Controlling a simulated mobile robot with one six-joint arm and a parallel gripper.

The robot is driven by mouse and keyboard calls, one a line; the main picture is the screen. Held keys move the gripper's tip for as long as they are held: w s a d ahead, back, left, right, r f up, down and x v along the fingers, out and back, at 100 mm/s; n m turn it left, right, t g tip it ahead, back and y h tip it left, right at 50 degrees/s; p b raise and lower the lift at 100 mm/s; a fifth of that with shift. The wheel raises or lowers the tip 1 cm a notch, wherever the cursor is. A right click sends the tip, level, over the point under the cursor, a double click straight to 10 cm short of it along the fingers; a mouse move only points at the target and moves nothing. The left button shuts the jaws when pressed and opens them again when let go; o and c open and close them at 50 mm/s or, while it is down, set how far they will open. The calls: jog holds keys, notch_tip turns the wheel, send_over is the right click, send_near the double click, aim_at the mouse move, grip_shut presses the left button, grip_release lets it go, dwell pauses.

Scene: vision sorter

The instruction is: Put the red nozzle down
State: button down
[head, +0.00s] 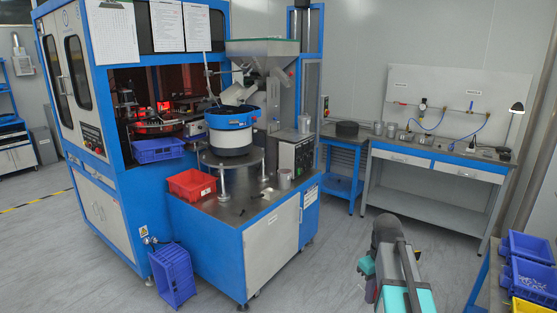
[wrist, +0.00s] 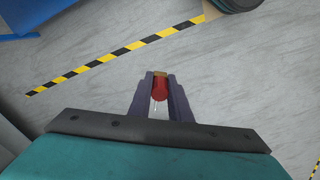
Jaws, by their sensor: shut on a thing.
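The nozzle is held in the air above the grey floor. In the head view my arm is at the lower right, over open floor, and the nozzle and fingertips cannot be made out there.
A workbench (head: 443,158) with metal cups stands at the back right. A red bin (head: 191,185) sits on the blue machine's table. Blue bins (head: 531,247) are at the right edge. A blue crate (head: 173,275) is on the floor. Open floor lies between.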

jog(key=w+a+r, duration=0.1)
jog(key=a+r, duration=0.2)
jog(key=a, duration=0.3)
jog(key=w+a+r+n, duration=0.1)
jog(key=a+r, duration=0.2)
jog(key=a, duration=0.3)
jog(key=shift+w+a, duration=0.2)
jog(key=shift+w, duration=0.05)
jog(key=shift+r, duration=0.1)
notch_tip(320, 180, up, 15)
jog(key=w, duration=0.2)
jog(key=shift+w+f, duration=0.2)
jog(key=shift+w, duration=0.2)
jog(key=shift+s, duration=0.15)
